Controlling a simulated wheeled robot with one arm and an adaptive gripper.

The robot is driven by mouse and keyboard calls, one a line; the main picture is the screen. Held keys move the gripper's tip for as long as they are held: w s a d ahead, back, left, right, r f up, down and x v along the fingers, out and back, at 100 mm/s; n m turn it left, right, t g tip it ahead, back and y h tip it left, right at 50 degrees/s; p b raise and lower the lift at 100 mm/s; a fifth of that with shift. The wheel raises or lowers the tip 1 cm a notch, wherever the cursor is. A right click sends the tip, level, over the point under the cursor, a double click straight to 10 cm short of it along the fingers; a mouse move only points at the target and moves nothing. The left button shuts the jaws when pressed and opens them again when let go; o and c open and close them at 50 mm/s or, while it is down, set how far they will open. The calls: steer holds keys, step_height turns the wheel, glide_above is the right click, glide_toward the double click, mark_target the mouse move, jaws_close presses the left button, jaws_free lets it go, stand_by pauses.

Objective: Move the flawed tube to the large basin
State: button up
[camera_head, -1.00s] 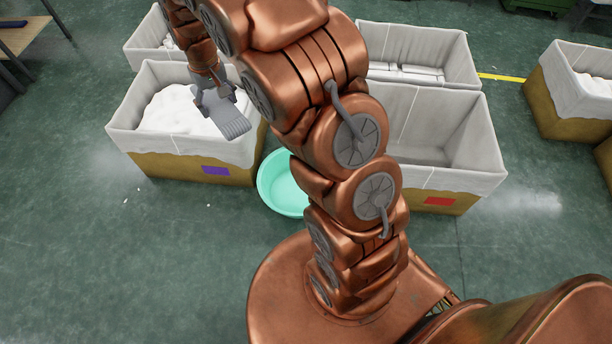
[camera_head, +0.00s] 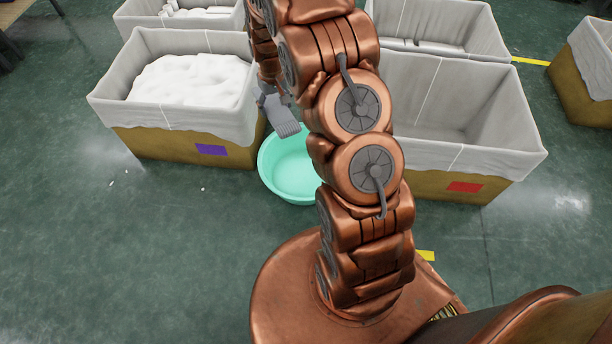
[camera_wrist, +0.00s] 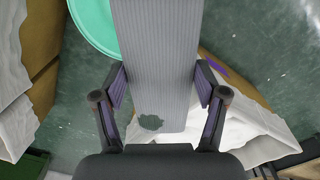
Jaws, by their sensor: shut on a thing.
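The flawed tube (camera_wrist: 155,60) is a grey ribbed knit piece with a ragged dark green patch (camera_wrist: 150,122) near one end, seen in the wrist view. My gripper (camera_wrist: 160,84) is shut on it, one finger at each long edge. In the head view the tube (camera_head: 283,121) hangs from my gripper (camera_head: 271,97) above the back left rim of the large basin. The large basin (camera_head: 282,178) is round, turquoise and looks empty where visible; my arm hides its right side. Its rim also shows in the wrist view (camera_wrist: 92,28).
A lined crate with a purple label (camera_head: 211,150), holding white cloth (camera_head: 195,80), stands left of the basin. A lined, empty-looking crate with a red label (camera_head: 464,187) stands right. More lined crates stand behind. The floor (camera_head: 120,250) at front left is clear.

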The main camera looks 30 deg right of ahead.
steer(key=s+d+f+b, duration=0.1)
steer(key=d+f+b, duration=0.2)
steer(key=f+b, duration=0.3)
steer(key=s+d+f+b, duration=0.1)
steer(key=d+f+b, duration=0.3)
steer(key=f, duration=1.2)
steer(key=s+d+f+m+b, duration=0.1)
steer(key=d+f+b, duration=0.2)
steer(key=f+b, duration=0.5)
step_height(320, 180, down, 3)
steer(key=shift+s+d+f, duration=0.15)
steer(key=shift+s+d, duration=0.1)
steer(key=shift+d, duration=0.15)
steer(key=o, duration=0.9)
step_height(320, 180, up, 12)
